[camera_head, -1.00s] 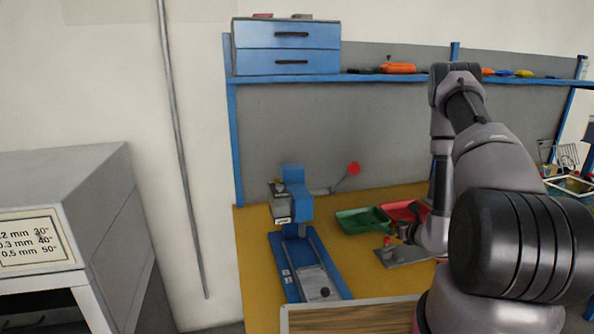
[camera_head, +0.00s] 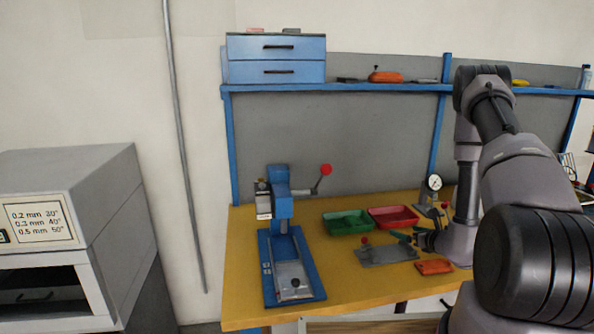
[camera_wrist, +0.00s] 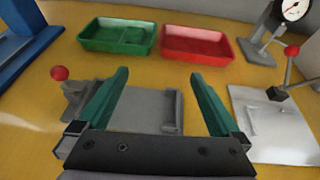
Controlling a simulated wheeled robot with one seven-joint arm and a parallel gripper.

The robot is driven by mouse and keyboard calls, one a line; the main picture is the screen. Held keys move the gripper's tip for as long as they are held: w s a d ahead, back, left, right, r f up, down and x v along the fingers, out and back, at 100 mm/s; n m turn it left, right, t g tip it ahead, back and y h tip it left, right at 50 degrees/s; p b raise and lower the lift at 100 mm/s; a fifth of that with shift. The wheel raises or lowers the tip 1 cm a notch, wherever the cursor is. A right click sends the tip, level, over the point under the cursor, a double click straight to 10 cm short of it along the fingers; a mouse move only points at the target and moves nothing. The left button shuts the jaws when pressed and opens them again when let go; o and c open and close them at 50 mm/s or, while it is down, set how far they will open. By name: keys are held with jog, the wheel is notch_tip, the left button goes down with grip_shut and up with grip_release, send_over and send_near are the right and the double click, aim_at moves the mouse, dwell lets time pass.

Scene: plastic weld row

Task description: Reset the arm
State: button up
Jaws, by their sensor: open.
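My gripper (camera_wrist: 158,95) is open, with its two green fingers spread apart and nothing between them in the wrist view. It hangs over a grey metal plate fixture (camera_wrist: 140,108) with a red knob (camera_wrist: 60,73) on the yellow workbench. In the head view my gripper (camera_head: 408,240) is at the right end of that plate fixture (camera_head: 385,255), and my arm folds down from the right side. Whether the fingers touch the plate cannot be told.
A green tray (camera_head: 347,222) and a red tray (camera_head: 394,217) lie behind the gripper. A blue press (camera_head: 281,200) stands left. A dial gauge stand (camera_head: 432,190) and an orange item (camera_head: 434,267) are close to my arm. A shelf (camera_head: 350,87) runs above the bench (camera_head: 240,290).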

jog(key=s+a+r+n+g+y, duration=0.15)
jog(key=a+r+n+y, duration=0.3)
jog(key=a+r, duration=0.5)
jog(key=s+a+r+n+g+y, duration=0.1)
jog(key=a+r+n+g+y, duration=0.4)
jog(key=r, duration=0.8)
jog(key=s+a+r+n+g+h, duration=0.1)
jog(key=s+a+r+n+g, duration=0.4)
jog(key=s+r+n, duration=0.45)
jog(key=s+d+r+n+t+h, duration=0.2)
jog(key=s+d+r+n+h, duration=0.2)
jog(key=s, duration=0.3)
jog(key=s+d+r+n+t+h, duration=0.3)
jog(key=s+d+r+n+h, duration=0.1)
jog(key=s+r+n+h, duration=0.1)
jog(key=shift+s+d+r+n+h, duration=0.15)
jog(key=shift+s+r+n+h, duration=0.35)
jog(key=shift+s+r, duration=0.65)
jog(key=shift+s+f, duration=0.15)
jog(key=shift+f, duration=0.05)
